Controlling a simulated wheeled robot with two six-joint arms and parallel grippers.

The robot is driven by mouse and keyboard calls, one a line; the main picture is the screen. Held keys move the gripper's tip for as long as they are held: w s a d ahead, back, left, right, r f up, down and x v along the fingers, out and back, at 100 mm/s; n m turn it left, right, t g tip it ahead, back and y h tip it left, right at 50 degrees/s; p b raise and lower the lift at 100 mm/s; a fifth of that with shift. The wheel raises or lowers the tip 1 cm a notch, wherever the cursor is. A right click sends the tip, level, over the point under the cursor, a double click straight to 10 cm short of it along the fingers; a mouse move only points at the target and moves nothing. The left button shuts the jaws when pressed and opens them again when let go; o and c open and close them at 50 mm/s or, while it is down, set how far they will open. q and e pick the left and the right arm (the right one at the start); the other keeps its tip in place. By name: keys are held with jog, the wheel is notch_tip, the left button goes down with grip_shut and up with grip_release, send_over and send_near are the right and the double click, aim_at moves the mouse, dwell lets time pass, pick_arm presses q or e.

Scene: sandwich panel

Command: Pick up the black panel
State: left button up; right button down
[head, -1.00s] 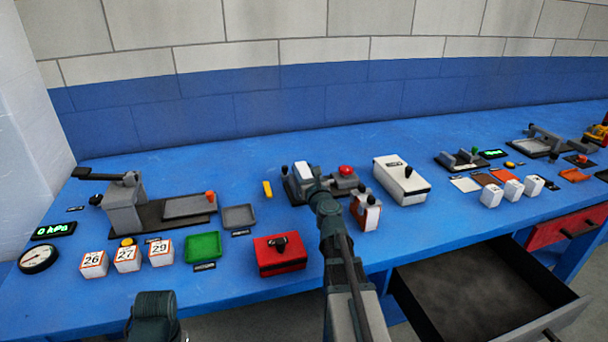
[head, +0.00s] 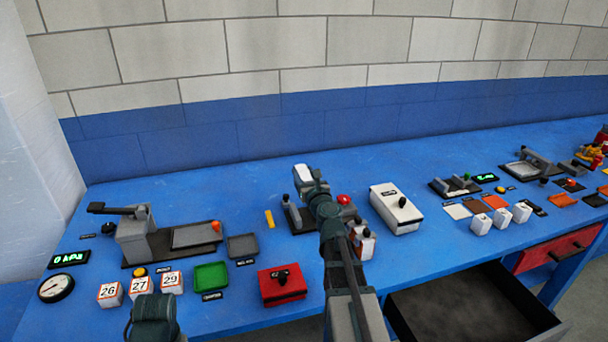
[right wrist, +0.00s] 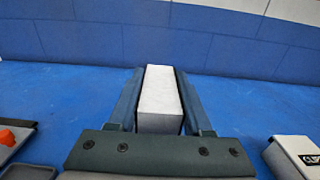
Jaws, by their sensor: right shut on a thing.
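My right gripper (head: 308,184) is shut on a pale grey-white block (right wrist: 160,100). The block sits between the two fingers in the right wrist view, and its pale top (head: 303,172) shows in the head view. The gripper is above the bench, near a dark fixture (head: 291,217). I cannot surely pick out the black panel. A small dark flat piece (head: 534,207) lies at the right beside white blocks, but it is too small to identify. My left gripper's fingers are not in view; only a dark part of my left arm shows at the bottom left.
A red box (head: 282,287), a green tray (head: 211,276) and a white box (head: 397,209) stand on the blue bench (head: 240,207). A grey press (head: 135,237) is at the left. An open drawer (head: 470,309) juts out at the front right.

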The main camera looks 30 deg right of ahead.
aim_at(305, 172)
notch_tip(305, 172, up, 7)
jog(key=p, duration=0.5)
jog(key=shift+r+p, duration=0.2)
jog(key=shift+p, duration=0.15)
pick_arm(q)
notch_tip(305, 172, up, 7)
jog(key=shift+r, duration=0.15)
pick_arm(e)
jog(key=shift+d, duration=0.1)
